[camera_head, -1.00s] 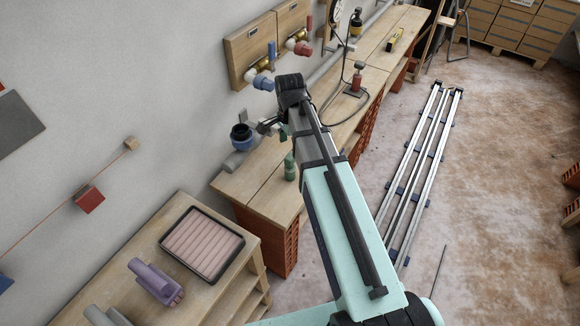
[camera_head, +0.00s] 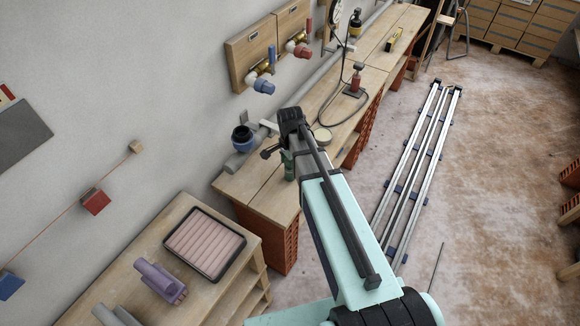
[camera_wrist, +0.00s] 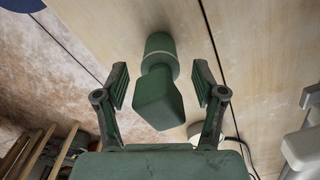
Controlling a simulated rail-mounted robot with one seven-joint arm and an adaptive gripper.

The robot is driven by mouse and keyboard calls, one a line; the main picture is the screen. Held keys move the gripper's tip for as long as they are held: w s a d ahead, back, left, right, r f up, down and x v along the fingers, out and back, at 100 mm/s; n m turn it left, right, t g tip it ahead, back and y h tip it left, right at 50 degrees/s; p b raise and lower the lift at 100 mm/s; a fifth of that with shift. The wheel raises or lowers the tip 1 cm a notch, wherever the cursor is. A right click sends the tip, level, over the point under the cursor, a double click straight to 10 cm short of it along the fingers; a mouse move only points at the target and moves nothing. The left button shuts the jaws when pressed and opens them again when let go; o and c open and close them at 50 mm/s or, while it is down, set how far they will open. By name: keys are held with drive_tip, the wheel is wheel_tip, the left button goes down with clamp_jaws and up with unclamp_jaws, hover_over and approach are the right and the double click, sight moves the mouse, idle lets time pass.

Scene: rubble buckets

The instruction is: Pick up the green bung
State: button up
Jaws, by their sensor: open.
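The green bung (camera_wrist: 159,88) stands on the wooden bench in the wrist view, with a squared upper part and a round lower part. My gripper (camera_wrist: 160,85) is open, with one finger on each side of the bung and gaps showing on both sides. In the head view the green bung (camera_head: 289,165) is on the bench beside my gripper (camera_head: 270,153), partly covered by my arm. The fingers are small and dark there.
A grey pipe with a blue-collared opening (camera_head: 242,137) lies along the wall left of my gripper. A pale round disc (camera_head: 322,134) and a red-based tool (camera_head: 355,85) are farther back on the bench. A tray with pink ridges (camera_head: 204,243) sits on the nearer table.

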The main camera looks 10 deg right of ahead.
drive_tip(key=shift+f, duration=1)
drive_tip(key=shift+c, duration=0.3)
drive_tip(key=c, duration=1.2)
drive_tip(key=shift+o, duration=0.2)
drive_tip(key=shift+r, duration=0.1)
